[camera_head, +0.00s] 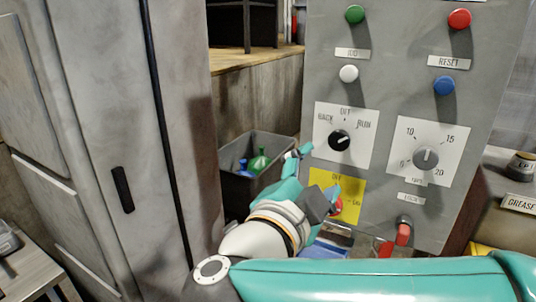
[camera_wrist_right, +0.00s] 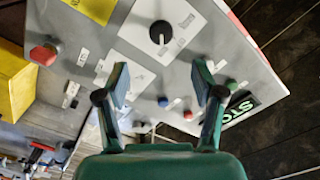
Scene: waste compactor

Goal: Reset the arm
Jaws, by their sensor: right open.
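My right arm reaches in from the right in the head view and bends back up toward a grey control panel (camera_head: 385,75). My right gripper (camera_head: 318,172) is in front of the panel's lower left side, near a yellow plate (camera_head: 350,188). In the right wrist view, the gripper (camera_wrist_right: 160,82) has its two fingers spread wide, with nothing between them. The panel face (camera_wrist_right: 180,80) shows behind the fingers. My left gripper is not in either view.
The panel carries a black knob (camera_head: 339,140), a grey dial (camera_head: 426,158), a red button (camera_head: 459,19), a blue button (camera_head: 444,86) and a red-handled switch (camera_head: 403,233). A dark bin (camera_head: 236,190) with green and blue items stands behind the gripper. A grey cabinet (camera_head: 100,100) stands left.

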